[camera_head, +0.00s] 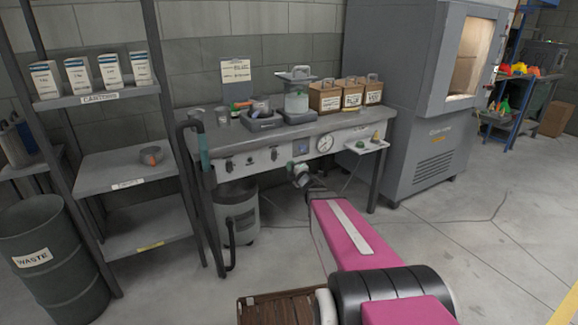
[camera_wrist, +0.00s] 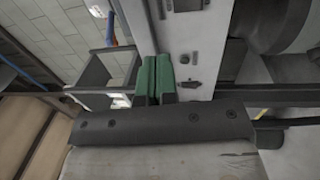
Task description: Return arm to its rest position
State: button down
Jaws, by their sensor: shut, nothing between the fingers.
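My arm, with pink and black links, reaches from the bottom of the head view towards the front of the workbench (camera_head: 270,141). Its far end is small there, in front of and below the bench top, and the fingers cannot be made out. In the wrist view my gripper (camera_wrist: 156,72) shows two green fingers side by side, closed together with nothing between them. Beyond the fingers is a pale panel with dark fittings (camera_wrist: 192,50). I cannot tell whether they touch it.
A shelf with several cartons (camera_head: 93,75) and a waste drum (camera_head: 50,262) stand left. A grey bin (camera_head: 238,213) is under the bench. Boxes (camera_head: 345,95) and a lidded jar (camera_head: 297,100) stand on top. A tall grey cabinet (camera_head: 425,110) is right. Open floor (camera_head: 490,250) lies at lower right.

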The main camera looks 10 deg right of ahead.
jog(key=shift+f, duration=0.1)
jog(key=s+d+f+m+g+h, duration=0.4)
jog(key=s+f+m+g+h, duration=0.5)
jog(key=m, duration=0.5)
jog(key=s+a+f+m+g+y, duration=0.1)
jog(key=s+a+f+m+g, duration=0.1)
jog(key=s, duration=0.6)
jog(key=s+a+f+m+g+y, duration=0.2)
jog(key=s+a+f+m+g, duration=0.1)
jog(key=s+g, duration=0.4)
jog(key=s+a+m, duration=0.1)
jog(key=m, duration=0.1)
jog(key=shift+s+a+m, duration=0.3)
jog(key=shift+s+a, duration=0.05)
jog(key=shift+a, duration=0.05)
jog(key=shift+f, duration=0.1)
